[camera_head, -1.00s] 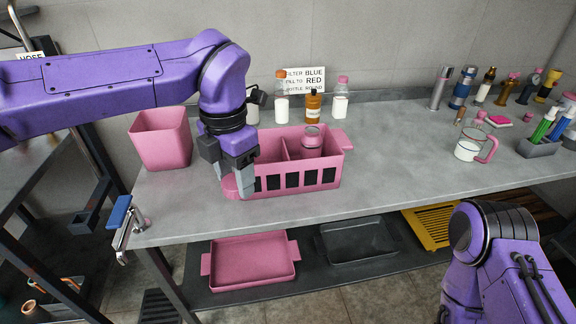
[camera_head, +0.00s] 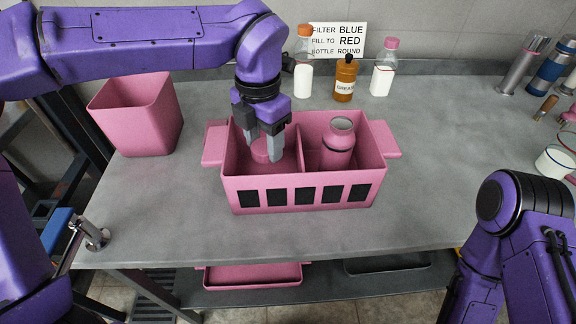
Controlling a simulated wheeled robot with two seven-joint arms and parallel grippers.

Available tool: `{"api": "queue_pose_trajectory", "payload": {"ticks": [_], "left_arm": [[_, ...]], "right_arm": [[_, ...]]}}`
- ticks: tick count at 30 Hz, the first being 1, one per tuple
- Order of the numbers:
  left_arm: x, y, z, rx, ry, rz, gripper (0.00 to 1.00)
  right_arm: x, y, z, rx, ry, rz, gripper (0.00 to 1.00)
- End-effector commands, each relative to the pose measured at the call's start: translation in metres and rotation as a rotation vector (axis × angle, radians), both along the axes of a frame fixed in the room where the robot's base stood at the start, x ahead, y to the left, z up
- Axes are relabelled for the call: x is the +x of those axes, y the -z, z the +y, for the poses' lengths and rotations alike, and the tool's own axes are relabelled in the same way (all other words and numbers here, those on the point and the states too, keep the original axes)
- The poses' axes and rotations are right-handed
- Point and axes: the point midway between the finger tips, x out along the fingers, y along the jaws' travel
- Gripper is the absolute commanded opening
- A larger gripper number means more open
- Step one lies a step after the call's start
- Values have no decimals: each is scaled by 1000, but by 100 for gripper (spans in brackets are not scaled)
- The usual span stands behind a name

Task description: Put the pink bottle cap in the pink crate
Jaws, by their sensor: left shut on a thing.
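The pink crate (camera_head: 305,193) stands on the grey bench, with a divider between its left and right compartments and a row of dark slots along its front. My left gripper (camera_head: 263,151) points down inside the left compartment. It is shut on the pink bottle cap (camera_head: 267,153), which shows between its fingers below the crate's rim. I cannot tell whether the cap touches the crate's floor. A pink bottle (camera_head: 339,143) stands in the right compartment. Of my right arm only purple links show at the lower right; its gripper is out of view.
A pink bin (camera_head: 140,118) stands left of the crate. Behind the crate are an orange-capped bottle (camera_head: 303,72), a brown bottle (camera_head: 344,82), a pink-capped bottle (camera_head: 383,74) and a sign (camera_head: 338,40).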

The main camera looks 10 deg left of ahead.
Motion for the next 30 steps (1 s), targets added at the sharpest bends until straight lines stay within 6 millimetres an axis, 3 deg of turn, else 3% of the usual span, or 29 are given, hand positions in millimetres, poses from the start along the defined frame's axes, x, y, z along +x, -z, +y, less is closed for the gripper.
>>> {"api": "queue_pose_trajectory", "payload": {"ticks": [11, 23, 24, 26, 30], "left_arm": [[1, 69, 0, 1, 0, 4, 24], [1, 77, 0, 0, -1, 1, 24], [1, 78, 0, 0, -1, 1, 55], [1, 77, 0, 0, -1, 1, 75], [1, 77, 0, 0, -1, 1, 78]], "right_arm": [[0, 9, 0, 0, 0, 0, 89], [0, 10, 0, 0, 0, 0, 89], [0, 10, 0, 0, 0, 0, 89], [0, 10, 0, 0, 0, 0, 89], [0, 10, 0, 0, 0, 0, 89]]}}
